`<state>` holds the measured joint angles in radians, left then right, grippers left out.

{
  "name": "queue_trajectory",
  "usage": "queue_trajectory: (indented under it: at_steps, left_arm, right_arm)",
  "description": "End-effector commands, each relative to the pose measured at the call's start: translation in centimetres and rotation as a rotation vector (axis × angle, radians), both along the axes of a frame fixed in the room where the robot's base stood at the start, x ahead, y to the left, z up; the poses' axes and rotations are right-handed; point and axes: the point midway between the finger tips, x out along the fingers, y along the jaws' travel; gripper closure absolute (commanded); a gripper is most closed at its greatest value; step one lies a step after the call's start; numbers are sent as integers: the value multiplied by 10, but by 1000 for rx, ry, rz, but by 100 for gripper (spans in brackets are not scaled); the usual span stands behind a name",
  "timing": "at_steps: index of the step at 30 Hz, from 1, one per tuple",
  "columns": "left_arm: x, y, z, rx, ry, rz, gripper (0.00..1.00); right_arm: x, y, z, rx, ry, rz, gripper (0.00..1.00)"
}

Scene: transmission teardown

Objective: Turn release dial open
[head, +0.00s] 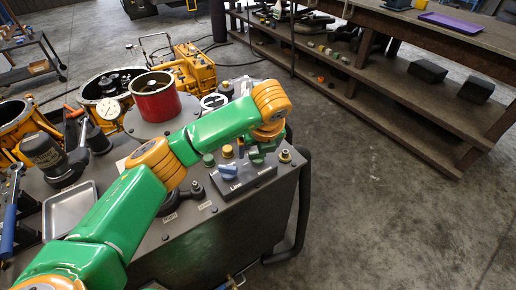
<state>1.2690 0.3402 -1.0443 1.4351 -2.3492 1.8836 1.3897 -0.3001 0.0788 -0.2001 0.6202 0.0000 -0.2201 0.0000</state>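My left arm reaches in from the lower left, and its wrist bends down over a dark control box (250,186) on the grey bench. My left gripper (258,157) is below the wrist, at the back of this box. Its fingers are small and mostly hidden, so I cannot tell whether they are open or touching a knob. The box carries a blue knob (228,171) above a white label, with green and yellow knobs behind it. I cannot tell which of these is the release dial. A round black-and-white dial (213,102) lies farther back. My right gripper is not in view.
A red cylinder (155,97) stands behind my arm. Yellow housings (195,68), a dark motor-like part (44,152) and a metal tray (69,209) crowd the left. A brass-topped post (285,156) stands right of the box. Open floor lies to the right, before a wooden workbench (430,40).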

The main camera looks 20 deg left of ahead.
Motion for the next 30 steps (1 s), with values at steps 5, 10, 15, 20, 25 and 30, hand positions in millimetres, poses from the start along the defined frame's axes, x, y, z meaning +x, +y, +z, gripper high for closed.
queue_trajectory:
  at_steps: [5, 10, 15, 20, 25, 30]
  left_arm:
    - [0, 0, -1, 0, 3, -1, 12]
    - [-4, -4, 11, -1, -2, -3, 12]
    - [-16, -11, 48, 2, -3, -2, 12]
    - [-22, -14, 65, 2, 0, -1, 12]
    - [-23, -15, 65, 0, 2, -1, 12]
    - [-23, -15, 65, 0, 2, -1, 12]
  right_arm:
    - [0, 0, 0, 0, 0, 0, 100]
    - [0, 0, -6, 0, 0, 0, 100]
    - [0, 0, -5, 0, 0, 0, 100]
    - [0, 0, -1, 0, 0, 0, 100]
    - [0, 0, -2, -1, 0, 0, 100]
    - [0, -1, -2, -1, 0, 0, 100]
